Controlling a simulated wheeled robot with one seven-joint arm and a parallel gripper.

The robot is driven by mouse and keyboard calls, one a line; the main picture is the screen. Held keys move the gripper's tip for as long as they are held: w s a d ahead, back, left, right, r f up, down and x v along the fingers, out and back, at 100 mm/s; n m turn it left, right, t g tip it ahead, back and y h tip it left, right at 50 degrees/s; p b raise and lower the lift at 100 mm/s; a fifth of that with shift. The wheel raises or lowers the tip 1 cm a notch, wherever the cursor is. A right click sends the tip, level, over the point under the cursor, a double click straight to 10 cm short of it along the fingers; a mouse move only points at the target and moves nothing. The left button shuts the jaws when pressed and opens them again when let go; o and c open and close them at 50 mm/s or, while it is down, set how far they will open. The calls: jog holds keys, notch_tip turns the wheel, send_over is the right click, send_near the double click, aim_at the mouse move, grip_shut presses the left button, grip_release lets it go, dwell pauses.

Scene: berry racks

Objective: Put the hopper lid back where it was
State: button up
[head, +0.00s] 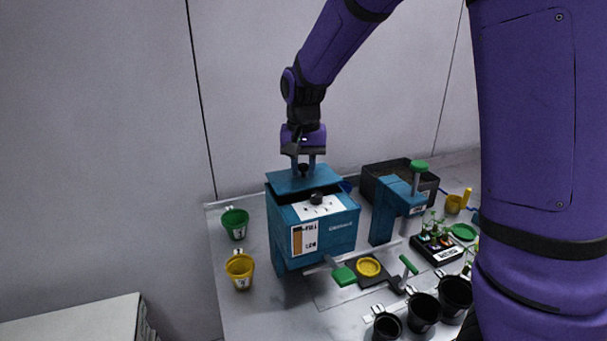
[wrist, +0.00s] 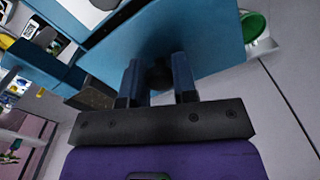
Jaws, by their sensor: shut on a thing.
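The blue hopper lid (head: 298,184) is a flat plate held by its dark knob (head: 303,170) in my gripper (head: 304,160). It is above the top of the blue hopper machine (head: 330,238), toward its back left. From this view I cannot tell whether the lid touches the machine. In the wrist view the lid (wrist: 190,35) fills the upper middle, and the gripper fingers (wrist: 158,80) are shut on its dark knob. The machine front has a white label and a level gauge, and a dark knob sits on its sloped white panel (head: 318,208).
A green cup (head: 235,223) and a yellow cup (head: 240,271) stand left of the machine. A blue press (head: 392,210), a dark bin (head: 375,180) and a rack of small plants (head: 437,246) are on the right. Black cups (head: 424,311) stand at the front of the table (head: 228,300).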

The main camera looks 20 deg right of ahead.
aim_at(305, 166)
jog(key=shift+f, duration=0.95)
jog(key=shift+f, duration=0.15)
jog(key=o, duration=1)
jog(key=shift+c, duration=0.2)
notch_tip(305, 166, up, 12)
jog(key=shift+r, duration=0.1)
jog(key=shift+s+d+r, duration=0.15)
jog(key=s+d+r+n+t, duration=0.1)
jog(key=s+d+n+t, duration=0.1)
jog(key=s, duration=1.1)
jog(key=s+d+r+n+t, duration=0.1)
jog(key=s+d+n+t, duration=0.1)
jog(key=s, duration=1.1)
jog(key=d+t, duration=0.1)
jog(key=d, duration=0.1)
jog(key=shift+s+d+n, duration=0.3)
jog(key=shift+s+d, duration=0.05)
jog(key=shift+s, duration=0.05)
